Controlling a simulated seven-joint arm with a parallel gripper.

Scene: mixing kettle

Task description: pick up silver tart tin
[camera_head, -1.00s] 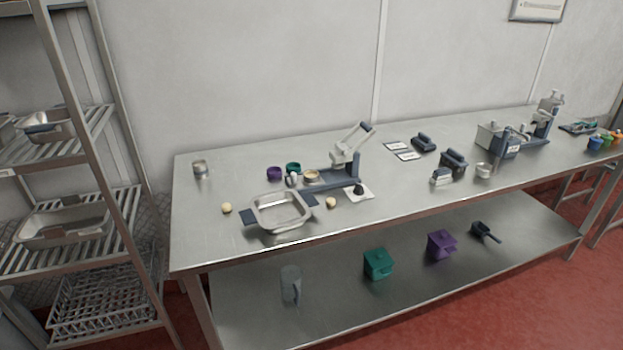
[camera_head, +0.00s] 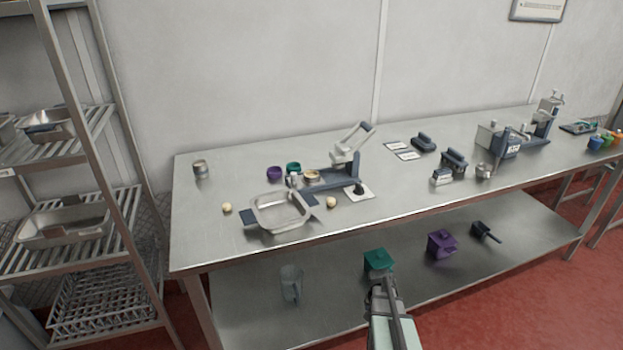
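Two small round silver tins stand on the steel table. One (camera_head: 200,168) is at the far left near the wall, and the other (camera_head: 484,171) is towards the right. They are too small to tell which is the tart tin. A round piece with a pale top (camera_head: 311,175) sits at the base of the hand press. My gripper (camera_head: 378,282) enters from the bottom edge, in front of the lower shelf and well away from the tins. Its fingers are too small and dark to tell whether they are open, and I see nothing held.
A steel pan (camera_head: 281,212) with dark handles sits near the front edge between pale balls (camera_head: 227,208). The hand press (camera_head: 347,160) stands behind it. A green box (camera_head: 378,260) on the lower shelf (camera_head: 330,290) is beside my gripper. The table's left end is mostly clear.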

